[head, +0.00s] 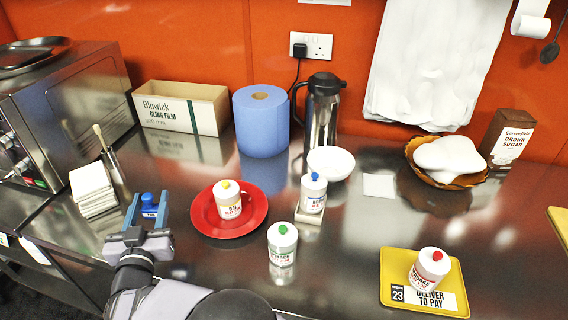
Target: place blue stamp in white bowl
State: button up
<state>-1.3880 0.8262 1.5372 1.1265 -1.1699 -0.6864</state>
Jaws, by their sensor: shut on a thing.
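The blue stamp (148,200) has a rounded knob on top and a small label on its front. It is upright at the left, between the two blue fingers of my gripper (148,210), which is shut on it. Its underside is hard to see, so I cannot tell whether it touches the counter. The white bowl (331,161) stands on the steel counter near the middle, well to the right of my gripper. A blue-capped jar (313,194) on a small stand is just in front of the bowl and overlaps its lower left edge.
A red plate (258,229) with a yellow-capped jar (227,201) lies between my gripper and the bowl. A green-capped jar (282,246) stands in front. A blue paper roll (261,130) and a steel flask (323,108) stand behind. A yellow tray (393,262) is at front right.

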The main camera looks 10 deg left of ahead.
jog(key=w+d+r+n+g+y, duration=0.1)
jog(key=w+d+r+y, duration=0.2)
jog(key=w, duration=0.4)
jog(key=w+d+r+n+g+y+b, duration=0.1)
jog(key=w+d+r+n+g, duration=0.15)
jog(key=w+r, duration=0.45)
jog(key=w+d+r+n+y, duration=0.1)
jog(key=w+d+r+y, duration=0.2)
jog(key=w, duration=0.5)
jog(key=w+d+f+n+g+b, duration=0.15)
jog(key=w+d, duration=0.25)
jog(key=d, duration=0.5)
jog(key=w+d+f, duration=0.3)
jog(key=w+d, duration=0.1)
jog(key=d, duration=0.4)
jog(key=w+d+f+g, duration=0.15)
jog(key=w+d, duration=0.25)
jog(key=d, duration=0.5)
notch_tip(320, 180, down, 10)
jog(key=shift+f+y+p, duration=0.15)
jog(key=shift+y+p, duration=0.15)
jog(key=shift+s+t, duration=0.1)
jog(key=shift+t, duration=0.15)
jog(key=shift+f+b, duration=0.3)
jog(key=shift+f, duration=0.2)
jog(key=shift+f, duration=0.15)
